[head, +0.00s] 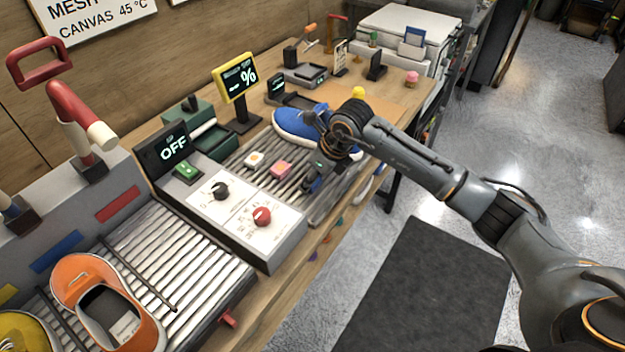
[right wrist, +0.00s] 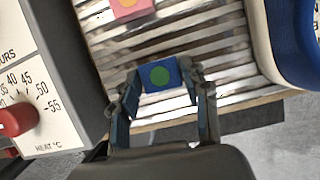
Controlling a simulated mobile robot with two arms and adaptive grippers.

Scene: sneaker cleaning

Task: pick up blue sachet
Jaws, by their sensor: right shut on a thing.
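The blue sachet (right wrist: 160,76) with a green round mark shows in the right wrist view, between the two fingertips of my right gripper (right wrist: 161,84). The gripper is shut on it. The sachet is over the slatted metal rack (right wrist: 190,42), near the rack's front edge; I cannot tell whether it still touches the slats. In the head view my right gripper (head: 316,174) reaches in over the rack's right part, and it mostly hides the sachet there. My left gripper is not in view.
A pink sachet (head: 281,169) and a white one (head: 254,160) lie on the rack. A blue sneaker (head: 294,122) stands behind. A control panel with a red knob (head: 262,216) is left of the rack. An orange sneaker (head: 108,302) sits at the front left.

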